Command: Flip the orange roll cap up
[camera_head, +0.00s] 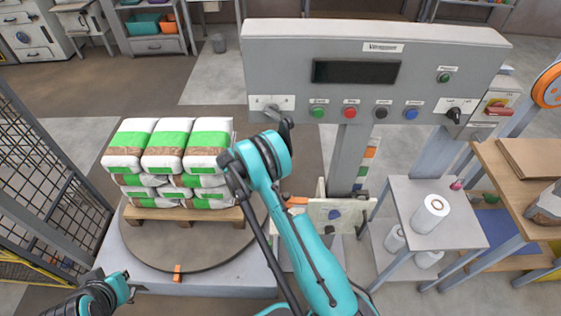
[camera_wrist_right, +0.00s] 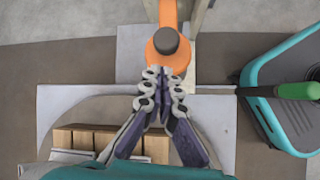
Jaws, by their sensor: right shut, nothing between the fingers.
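In the right wrist view, an orange part (camera_wrist_right: 168,45) with a round dark knob on it, which looks like the roll cap, lies just beyond the fingertips of my right gripper (camera_wrist_right: 165,75). This gripper is shut and empty. I cannot tell whether its tips touch the orange part. In the head view, a small orange piece (camera_head: 297,201) shows beside my right forearm and seems to be the same part. The arm hides much of that area, and the right gripper cannot be made out there. My left gripper (camera_head: 122,288) is at the lower left, its fingers unclear.
A pallet (camera_head: 180,213) of white and green bags stands on the round turntable (camera_head: 150,246). A grey control panel (camera_head: 370,75) with buttons stands behind my right arm. A small table (camera_head: 440,190) with a white roll (camera_head: 430,214) is at the right. A mesh fence (camera_head: 45,170) is at the left.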

